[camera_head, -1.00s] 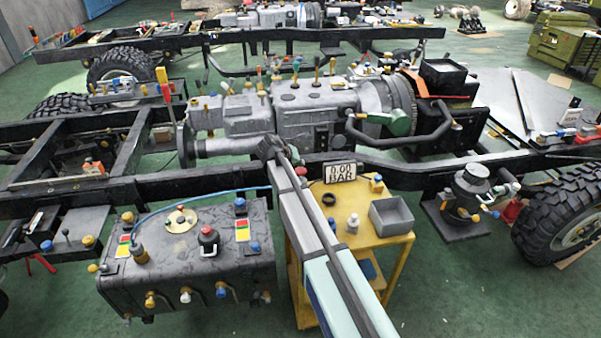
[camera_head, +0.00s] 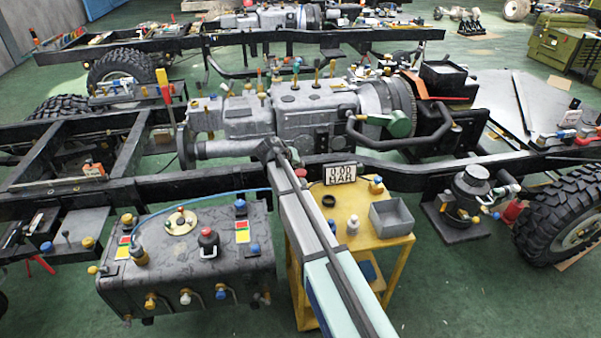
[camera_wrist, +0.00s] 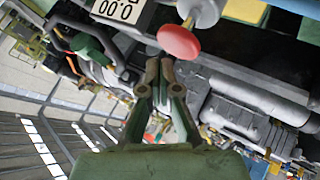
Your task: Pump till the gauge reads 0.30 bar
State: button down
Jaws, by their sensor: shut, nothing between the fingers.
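The gauge (camera_head: 340,174) is a small white panel with black digits above the yellow cart, reading 0.00 BAR in the head view. The gauge (camera_wrist: 118,10) also shows 0.00 at the top of the wrist view, cut by the edge. A red round knob (camera_wrist: 179,43) on a pale stem shows there; I cannot tell for sure that it is the pump handle. My gripper (camera_wrist: 160,66) is shut and empty, its fingertips just below the knob in the picture; contact cannot be told. In the head view my arm hides what lies behind it.
A dark tank (camera_head: 190,262) with valves and a blue hose (camera_head: 200,196) stands left of my arm. The yellow cart (camera_head: 372,240) carries a grey bin (camera_head: 391,217) and small bottles. The black chassis rail (camera_head: 420,178) runs across behind, under a grey gearbox (camera_head: 300,110).

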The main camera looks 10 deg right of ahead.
aim_at(300, 171)
jog(key=shift+f, duration=0.15)
jog(key=shift+f+b, duration=0.3)
jog(key=shift+b, duration=0.1)
jog(key=shift+f+b, duration=0.75)
jog(key=shift+f, duration=0.45)
dwell(1.4)
jog(key=shift+r, duration=0.2)
jog(key=shift+r+p, duration=0.45)
jog(key=shift+r, duration=1)
jog(key=shift+r, duration=0.1)
jog(key=shift+r+p, duration=0.9)
jog(key=shift+r, duration=1.5)
